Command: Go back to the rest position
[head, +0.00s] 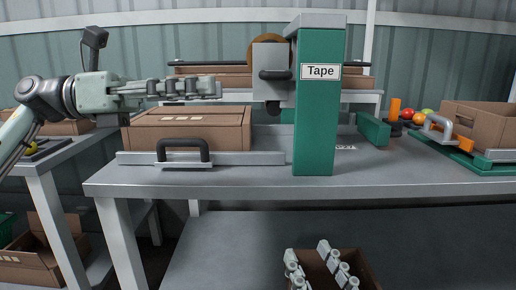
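My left gripper (218,88) comes in from the left and points right, held level in front of and above a closed brown carton (188,132). I see it side-on, so the gap between its fingers is hidden; nothing shows held in it. My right gripper (308,252) is at the bottom edge, low in front of the bench. Its two fingers stand apart with nothing seen between them but a brown carton (362,273) behind. The rest of that arm is out of view.
The grey bench (250,183) carries a green tape machine (318,110) and a rail with a black handle (183,150). At right are tomatoes (418,116) and an open carton (482,124). A side table (45,160) and a floor carton (40,255) stand left.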

